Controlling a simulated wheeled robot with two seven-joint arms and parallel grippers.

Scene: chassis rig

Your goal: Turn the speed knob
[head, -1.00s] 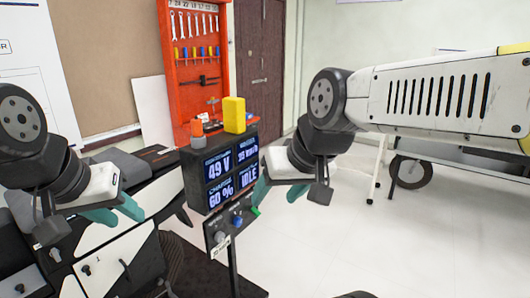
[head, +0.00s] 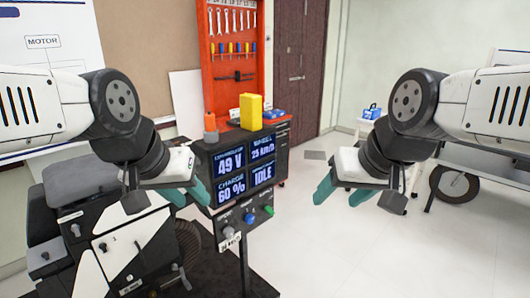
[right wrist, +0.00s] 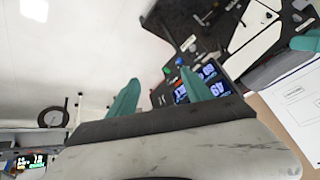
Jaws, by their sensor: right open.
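A small control panel (head: 240,240) below the display carries a grey knob (head: 228,232), a blue knob (head: 249,218) and a green knob (head: 268,211). Their labels are too small to read, so I cannot tell which is the speed knob. The dark display (head: 244,171) above shows 49 V, 60 % and IDLE. My left gripper (head: 187,196) has its teal fingers apart, just left of the display and apart from the knobs. My right gripper (head: 335,194) is open and empty, right of the panel. The right wrist view also shows its fingers (right wrist: 160,78) spread, with the panel beyond.
A yellow block (head: 251,112) and an orange-topped object (head: 210,127) stand on the display. The black and white chassis (head: 120,240) is at the lower left. A red tool board (head: 231,62) is behind. Floor to the right of the panel is clear.

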